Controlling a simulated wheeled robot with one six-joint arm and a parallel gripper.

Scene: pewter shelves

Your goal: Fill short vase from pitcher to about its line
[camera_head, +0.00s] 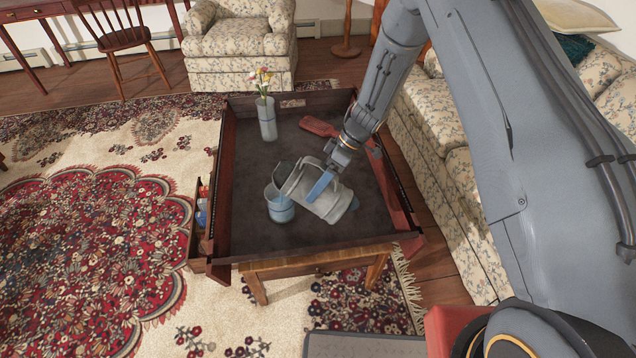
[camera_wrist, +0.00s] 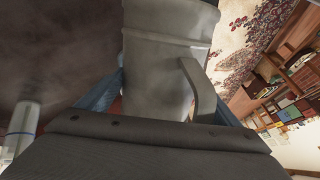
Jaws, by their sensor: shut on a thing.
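A grey pitcher (camera_head: 325,196) is tilted over the table, its mouth toward the left. My gripper (camera_head: 322,186) is shut on the pitcher's body. In the wrist view the pitcher (camera_wrist: 170,65) fills the middle, its handle on the right, between the blue fingers of my gripper (camera_wrist: 170,90). The short vase (camera_head: 281,208) stands upright on the table just below and left of the pitcher's mouth, with a blue band around it. The pitcher's mouth overlaps the vase's rim in the head view; I cannot tell whether they touch. No pouring stream is clearly visible.
The dark tabletop (camera_head: 250,225) has raised reddish side edges. A taller vase with flowers (camera_head: 267,118) stands at its back left. A red flat object (camera_head: 318,127) lies at the back right. An open side drawer (camera_head: 197,240) holds small items. A floral sofa (camera_head: 440,125) flanks the right.

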